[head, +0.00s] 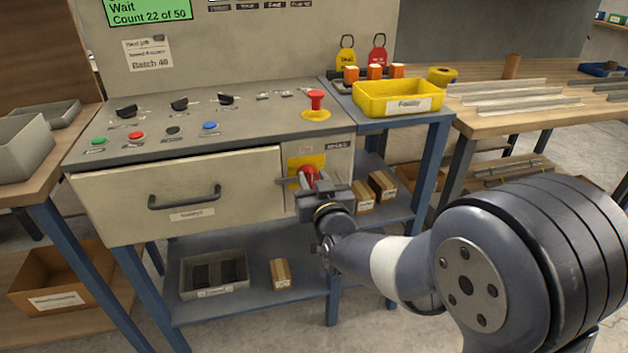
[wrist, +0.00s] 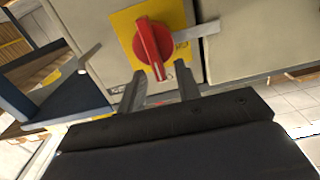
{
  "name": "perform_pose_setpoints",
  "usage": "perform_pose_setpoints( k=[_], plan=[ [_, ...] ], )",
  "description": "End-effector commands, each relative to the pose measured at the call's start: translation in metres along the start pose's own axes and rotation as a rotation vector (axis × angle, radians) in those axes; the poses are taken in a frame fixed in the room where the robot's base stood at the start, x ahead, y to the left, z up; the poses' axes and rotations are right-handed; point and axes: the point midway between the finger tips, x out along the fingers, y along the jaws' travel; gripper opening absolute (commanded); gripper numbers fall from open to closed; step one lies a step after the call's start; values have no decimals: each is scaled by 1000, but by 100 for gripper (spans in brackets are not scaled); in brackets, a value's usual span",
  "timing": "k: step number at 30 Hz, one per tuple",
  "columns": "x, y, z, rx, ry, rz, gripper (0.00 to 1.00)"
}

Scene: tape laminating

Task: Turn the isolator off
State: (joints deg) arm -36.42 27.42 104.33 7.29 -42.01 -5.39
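The isolator is a red rotary handle (wrist: 153,46) on a yellow plate (wrist: 178,14), on the front of the grey machine cabinet. In the head view the red handle (head: 307,176) shows just beyond my gripper, partly hidden by it. My gripper (wrist: 160,80) is open, its two fingers apart and pointing at the handle. In the wrist view the lower end of the handle lies near the gap between the fingertips. I cannot tell whether the fingers touch it. The handle looks nearly upright, slightly tilted in the tilted wrist view.
A red emergency button (head: 316,100) stands on the panel above. A drawer (head: 180,185) with a dark handle is left of the isolator. A blue side shelf with a yellow Faulty tray (head: 398,97) is at the right. A grey bin (head: 213,275) sits on the lower shelf.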

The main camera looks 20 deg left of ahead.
Motion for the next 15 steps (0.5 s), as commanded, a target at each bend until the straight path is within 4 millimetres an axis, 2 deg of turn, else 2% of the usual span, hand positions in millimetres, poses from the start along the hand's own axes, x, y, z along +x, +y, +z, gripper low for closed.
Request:
perform_pose_setpoints(
  k=[6, 15],
  plan=[
    [0, 0, 0, 0, 0, 0, 32],
    [0, 0, 0, 0, 0, 0, 7]
  ],
)
